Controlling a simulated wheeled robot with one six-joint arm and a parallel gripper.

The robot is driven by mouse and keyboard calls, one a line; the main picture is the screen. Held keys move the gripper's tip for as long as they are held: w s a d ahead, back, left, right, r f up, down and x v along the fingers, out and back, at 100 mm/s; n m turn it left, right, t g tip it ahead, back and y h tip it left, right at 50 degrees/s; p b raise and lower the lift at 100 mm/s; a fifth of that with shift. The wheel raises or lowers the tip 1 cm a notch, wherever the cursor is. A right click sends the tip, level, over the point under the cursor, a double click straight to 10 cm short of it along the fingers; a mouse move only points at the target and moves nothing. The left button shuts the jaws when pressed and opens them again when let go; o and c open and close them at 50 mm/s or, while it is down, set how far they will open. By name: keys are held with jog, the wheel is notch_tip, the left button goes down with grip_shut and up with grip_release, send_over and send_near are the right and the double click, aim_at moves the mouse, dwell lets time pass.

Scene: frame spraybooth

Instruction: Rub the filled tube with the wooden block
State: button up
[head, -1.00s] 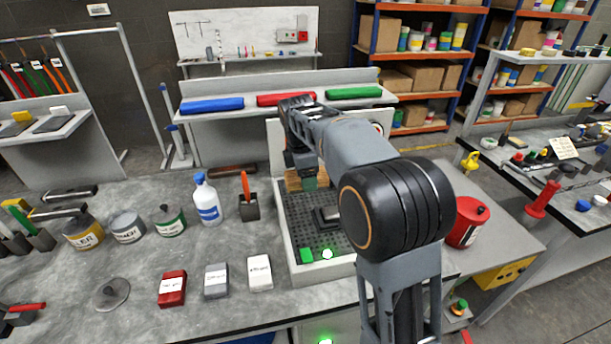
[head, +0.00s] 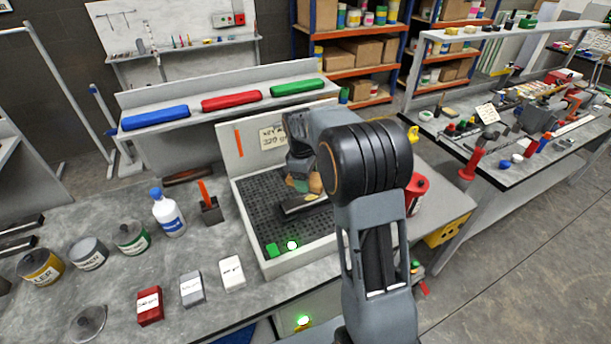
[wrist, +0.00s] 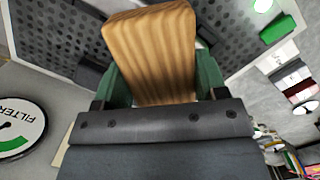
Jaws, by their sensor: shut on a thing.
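My gripper (head: 299,182) is shut on a wooden block (head: 316,184) inside the perforated booth tray (head: 262,209). In the wrist view, the wood-grained block (wrist: 152,55) stands out from between the green fingers of my gripper (wrist: 163,88). A dark fixture (head: 303,205) lies in the tray, just below and in front of the block in the picture. I cannot tell whether they touch. No filled tube can be made out for sure; my arm and the block may hide it.
Blue (head: 156,117), red (head: 231,101) and green (head: 297,87) long pieces lie on the rear shelf. A white-blue bottle (head: 168,214), several tins and small boxes stand left of the tray. A red can (head: 416,193) stands to its right.

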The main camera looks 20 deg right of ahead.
aim_at(308, 199)
notch_tip(308, 199, down, 6)
jog(key=b, duration=0.4)
jog(key=shift+d+f, duration=0.1)
jog(key=shift+f, duration=0.25)
jog(key=shift+w+d, duration=0.15)
jog(key=shift+d, duration=1.4)
jog(key=shift+w+d, duration=0.15)
jog(key=shift+d, duration=1.4)
jog(key=shift+c, duration=0.4)
jog(key=shift+d+f+b, duration=0.2)
jog(key=shift+d+b, duration=0.1)
jog(key=shift+b, duration=0.2)
jog(key=a, duration=0.3)
jog(key=shift+s+r+p, duration=0.1)
jog(key=shift+r+p, duration=0.15)
jog(key=shift+p, duration=0.05)
jog(key=shift+s+a, duration=0.15)
jog(key=shift+a, duration=1.65)
jog(key=shift+a+r, duration=0.15)
jog(key=shift+a, duration=0.15)
notch_tip(308, 199, up, 8)
jog(key=p, duration=0.6)
jog(key=shift+d, duration=0.1)
